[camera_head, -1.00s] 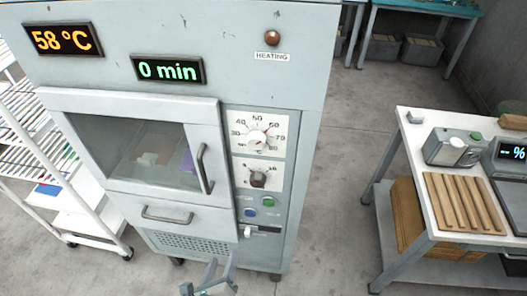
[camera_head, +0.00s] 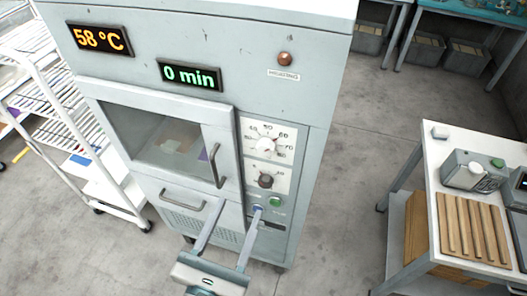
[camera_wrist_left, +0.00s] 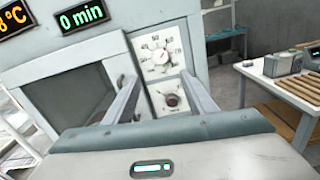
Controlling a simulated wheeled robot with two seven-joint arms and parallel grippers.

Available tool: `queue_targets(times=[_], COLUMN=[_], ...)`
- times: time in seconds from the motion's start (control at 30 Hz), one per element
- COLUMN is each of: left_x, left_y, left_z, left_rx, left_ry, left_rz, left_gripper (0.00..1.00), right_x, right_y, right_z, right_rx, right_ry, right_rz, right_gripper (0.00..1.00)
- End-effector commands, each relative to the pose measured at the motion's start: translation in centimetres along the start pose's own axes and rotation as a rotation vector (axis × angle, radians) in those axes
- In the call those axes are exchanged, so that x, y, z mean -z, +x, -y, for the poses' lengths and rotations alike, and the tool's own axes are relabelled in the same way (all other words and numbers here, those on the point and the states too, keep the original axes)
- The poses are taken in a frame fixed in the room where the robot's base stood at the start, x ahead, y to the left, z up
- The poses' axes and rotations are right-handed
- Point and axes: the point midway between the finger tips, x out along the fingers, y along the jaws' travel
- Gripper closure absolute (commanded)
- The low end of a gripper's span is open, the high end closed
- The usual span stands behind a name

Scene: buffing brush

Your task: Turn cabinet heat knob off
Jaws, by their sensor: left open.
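The grey cabinet (camera_head: 250,62) carries an upper dial with a white heat knob (camera_head: 265,145) and a numbered scale; this knob also shows in the left wrist view (camera_wrist_left: 160,57). Below it is a plate with a dark knob (camera_head: 265,181), also in the left wrist view (camera_wrist_left: 171,100). My left gripper (camera_head: 240,206) is open and empty, below both knobs in the head view. In the left wrist view its fingers (camera_wrist_left: 158,80) point toward the dials and appear either side of them. Contact cannot be told. My right gripper is not in view.
A green button (camera_head: 275,202) and a blue button (camera_head: 257,208) sit below the knobs. The cabinet door has a vertical handle (camera_head: 216,165) left of the dials. A white rack (camera_head: 75,125) stands left, a worktable (camera_head: 436,150) right, with bare floor between cabinet and table.

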Motion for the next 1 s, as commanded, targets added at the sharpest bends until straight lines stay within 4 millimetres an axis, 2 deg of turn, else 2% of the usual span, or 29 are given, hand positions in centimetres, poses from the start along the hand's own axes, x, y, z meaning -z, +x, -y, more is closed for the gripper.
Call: queue_targets(times=[0.27, 0.47, 0.7, 0.87, 1.0], left_x=[0.1, 0.2, 0.1, -0.1, -0.4], left_y=[1.2, 3.2, 6.3, 9.2, 11.8], left_z=[0.0, 0.0, 0.0, -0.1, -0.1], left_rx=[-0.003, -0.001, -0.001, -0.002, -0.002], left_ry=[-0.002, -0.002, -0.001, 0.001, 0.002], left_rz=[0.002, 0.004, 0.005, 0.003, 0.001], left_gripper=[0.49, 0.49, 0.49, 0.49, 0.49], right_x=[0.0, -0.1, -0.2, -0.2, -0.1], right_y=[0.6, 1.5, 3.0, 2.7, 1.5], right_z=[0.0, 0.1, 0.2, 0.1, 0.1], right_rx=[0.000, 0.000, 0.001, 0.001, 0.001], right_ry=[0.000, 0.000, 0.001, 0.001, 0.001], right_rz=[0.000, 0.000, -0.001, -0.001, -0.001], right_gripper=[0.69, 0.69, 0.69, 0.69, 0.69])
